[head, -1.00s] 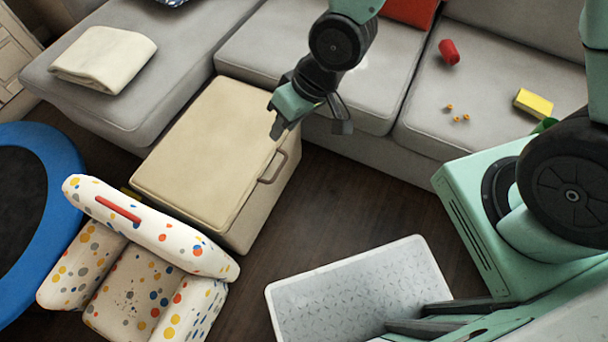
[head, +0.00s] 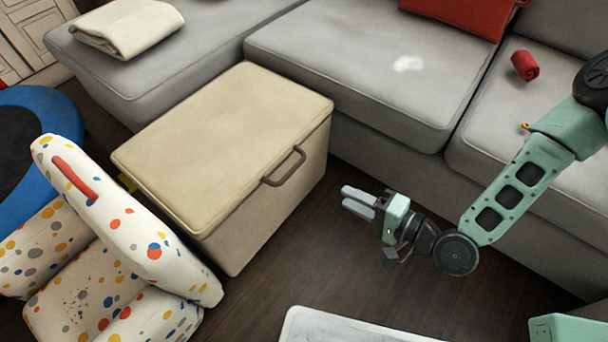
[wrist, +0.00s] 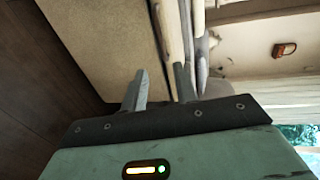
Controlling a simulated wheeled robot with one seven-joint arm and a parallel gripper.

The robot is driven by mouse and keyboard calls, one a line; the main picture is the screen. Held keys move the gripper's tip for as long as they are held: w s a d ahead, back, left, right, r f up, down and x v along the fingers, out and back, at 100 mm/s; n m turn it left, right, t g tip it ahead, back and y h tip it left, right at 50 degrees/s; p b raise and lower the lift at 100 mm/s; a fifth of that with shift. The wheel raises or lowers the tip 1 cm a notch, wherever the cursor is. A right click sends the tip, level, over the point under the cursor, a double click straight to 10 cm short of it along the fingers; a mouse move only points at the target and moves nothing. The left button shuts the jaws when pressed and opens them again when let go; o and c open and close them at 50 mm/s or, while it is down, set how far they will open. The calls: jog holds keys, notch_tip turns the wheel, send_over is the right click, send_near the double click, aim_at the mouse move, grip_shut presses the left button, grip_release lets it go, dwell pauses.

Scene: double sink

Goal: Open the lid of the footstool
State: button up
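The footstool is a beige box (head: 280,198) standing on the dark floor in front of the sofa. Its padded lid (head: 220,130) is closed flat. A brown handle (head: 284,168) sits at the lid's edge, on the side facing my gripper. My gripper (head: 346,199) is low over the floor, right of and below the handle, fingers pointing left at the box. It touches nothing visible. In the wrist view the two fingers (wrist: 160,72) stand apart with nothing between them. A beige surface, likely the footstool's side (wrist: 105,40), fills the upper left there.
A grey sofa (head: 350,70) runs behind the footstool. A dotted child's armchair (head: 120,220) stands close at its left, with a blue trampoline (head: 45,100) beyond. A white-rimmed tray (head: 330,325) is at the bottom. Dark floor (head: 300,250) is free right of the footstool.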

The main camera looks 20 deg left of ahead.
aim_at(292, 169)
jog(key=shift+b+x, duration=2.75)
jog(key=shift+x, duration=5.7)
jog(key=shift+s, duration=0.15)
grip_shut()
